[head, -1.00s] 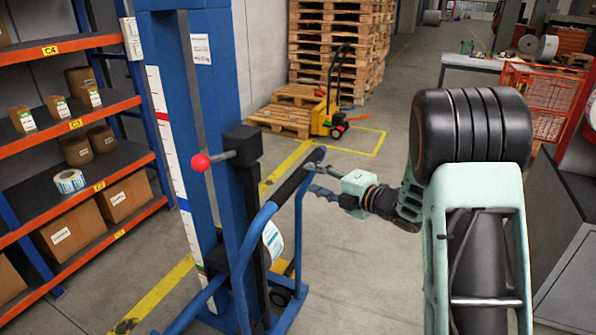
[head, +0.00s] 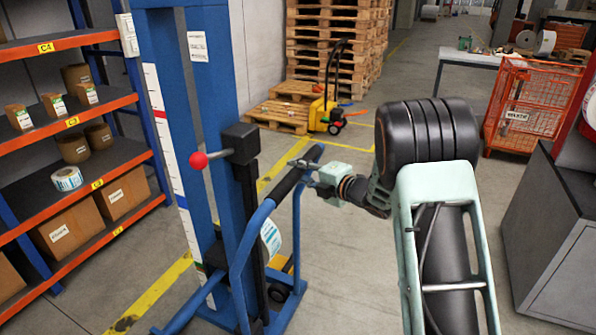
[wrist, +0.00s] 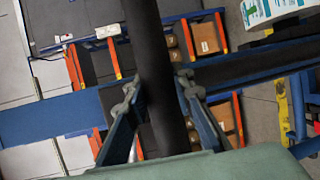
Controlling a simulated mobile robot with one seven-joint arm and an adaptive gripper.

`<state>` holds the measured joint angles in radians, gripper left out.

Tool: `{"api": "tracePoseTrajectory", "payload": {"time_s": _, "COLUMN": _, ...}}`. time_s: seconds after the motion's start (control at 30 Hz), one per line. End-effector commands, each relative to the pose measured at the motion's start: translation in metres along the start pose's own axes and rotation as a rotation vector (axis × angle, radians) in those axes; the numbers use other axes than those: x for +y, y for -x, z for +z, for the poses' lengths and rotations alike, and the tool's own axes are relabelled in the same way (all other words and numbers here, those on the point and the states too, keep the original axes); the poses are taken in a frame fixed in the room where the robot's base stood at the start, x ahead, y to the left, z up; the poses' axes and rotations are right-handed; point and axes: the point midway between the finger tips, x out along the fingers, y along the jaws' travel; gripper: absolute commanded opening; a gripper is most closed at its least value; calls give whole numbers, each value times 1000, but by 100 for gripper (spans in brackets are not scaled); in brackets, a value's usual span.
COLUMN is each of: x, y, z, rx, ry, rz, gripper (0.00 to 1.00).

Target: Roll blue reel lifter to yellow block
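The blue reel lifter (head: 214,85) stands upright at centre left, with a tall mast, a red-knobbed lever (head: 199,160) and a bent push frame. Its black handle bar (head: 287,181) slopes across the top of the frame. My gripper (head: 302,164) is at the upper end of this bar. In the wrist view the bar (wrist: 152,45) runs between the two fingers (wrist: 158,88), which lie close against both sides. My gripper looks shut on it. A small yellow patch (head: 284,262) shows behind the lifter's frame, mostly hidden; I cannot tell whether it is the yellow block.
An orange-edged shelf (head: 80,206) with boxes stands close at left. Pallets (head: 338,50) and a yellow pallet truck (head: 323,114) are at the back. An orange mesh crate (head: 530,108) and a grey cabinet (head: 560,235) stand at right. Floor between the lifter and crate is open.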

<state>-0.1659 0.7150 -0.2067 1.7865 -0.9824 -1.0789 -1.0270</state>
Motion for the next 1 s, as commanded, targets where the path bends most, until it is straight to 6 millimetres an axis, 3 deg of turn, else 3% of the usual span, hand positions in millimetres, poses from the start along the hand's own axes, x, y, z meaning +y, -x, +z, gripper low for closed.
{"api": "tracePoseTrajectory", "payload": {"time_s": 0.13, "x": 0, "y": 0, "z": 0, "rx": 0, "ry": 0, "rz": 0, "gripper": 0}}
{"api": "tracePoseTrajectory", "payload": {"time_s": 1.0, "x": 5, "y": -11, "z": -5, "rx": 3, "ry": 1, "rz": 5, "gripper": 0}}
